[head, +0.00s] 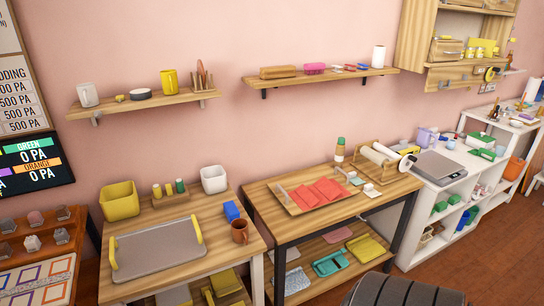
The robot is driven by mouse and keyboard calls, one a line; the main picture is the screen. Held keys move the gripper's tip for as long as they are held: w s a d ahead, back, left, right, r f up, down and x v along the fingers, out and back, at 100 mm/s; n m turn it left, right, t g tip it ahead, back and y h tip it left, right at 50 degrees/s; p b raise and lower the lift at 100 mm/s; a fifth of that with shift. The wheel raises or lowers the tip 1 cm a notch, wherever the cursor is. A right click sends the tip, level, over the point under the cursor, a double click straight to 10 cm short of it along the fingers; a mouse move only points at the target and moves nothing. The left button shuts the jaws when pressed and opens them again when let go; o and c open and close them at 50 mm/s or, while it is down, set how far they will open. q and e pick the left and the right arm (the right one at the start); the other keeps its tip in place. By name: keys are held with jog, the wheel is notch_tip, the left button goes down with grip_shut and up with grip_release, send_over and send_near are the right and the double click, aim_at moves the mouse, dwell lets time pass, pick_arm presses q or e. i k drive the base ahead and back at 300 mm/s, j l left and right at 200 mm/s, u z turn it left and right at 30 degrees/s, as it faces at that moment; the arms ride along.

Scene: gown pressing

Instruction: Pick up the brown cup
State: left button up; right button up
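The brown cup (240,231) stands upright on the left wooden table (150,219), near its right front corner. Its handle seems to be on the right side. A blue block (231,211) is just behind it. Neither of my grippers shows in the head view, so nothing is seen touching the cup.
A grey tray with yellow handles (160,252) lies left of the cup. A yellow bin (119,200) and white container (214,179) stand behind. The adjacent table holds a tray (290,205) with red cloth. A dark ribbed shape at bottom right is unclear.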

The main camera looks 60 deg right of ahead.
aim_at(240, 227)
jog(key=z, duration=1.45)
jog(key=i+l+u, duration=0.2)
jog(key=l+u, duration=0.25)
jog(key=i+l+u, duration=0.1)
jog(key=l+u, duration=0.2)
jog(key=u, duration=0.15)
